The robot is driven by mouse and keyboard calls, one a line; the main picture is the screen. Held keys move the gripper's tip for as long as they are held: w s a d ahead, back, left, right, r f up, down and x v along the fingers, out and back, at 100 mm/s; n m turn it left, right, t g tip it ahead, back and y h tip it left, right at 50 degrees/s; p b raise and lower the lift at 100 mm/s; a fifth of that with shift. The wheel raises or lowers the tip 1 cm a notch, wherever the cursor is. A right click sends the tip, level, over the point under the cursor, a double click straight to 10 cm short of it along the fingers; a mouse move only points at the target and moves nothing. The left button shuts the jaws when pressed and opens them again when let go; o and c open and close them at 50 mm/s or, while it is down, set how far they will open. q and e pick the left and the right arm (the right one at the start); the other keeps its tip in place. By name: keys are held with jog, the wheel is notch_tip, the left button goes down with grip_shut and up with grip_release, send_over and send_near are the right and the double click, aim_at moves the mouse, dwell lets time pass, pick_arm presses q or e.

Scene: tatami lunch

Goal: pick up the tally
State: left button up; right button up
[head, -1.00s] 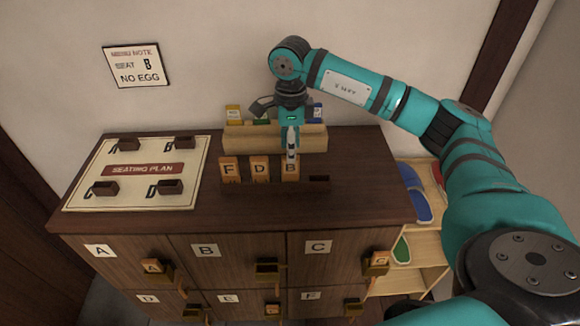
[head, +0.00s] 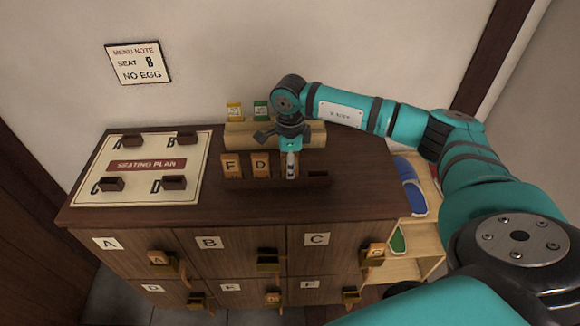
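Wooden tallies stand upright in a dark slotted rack (head: 318,183) on the cabinet top. The tally F (head: 231,166) and the tally D (head: 261,165) show their letters. To their right is the tally B (head: 300,166), mostly hidden behind my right gripper (head: 291,168). That gripper points down, with its fingers seen edge-on at the B tally. I cannot tell whether the fingers are closed on it. My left gripper is not in view.
The seating plan board (head: 150,193) with small dark holders lies on the left. A pale wooden stand (head: 240,137) with coloured cards is behind the rack. The cabinet doors below carry letters, latches and some tallies. Slippers (head: 412,190) sit on a side shelf (head: 425,240).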

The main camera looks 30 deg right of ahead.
grip_shut()
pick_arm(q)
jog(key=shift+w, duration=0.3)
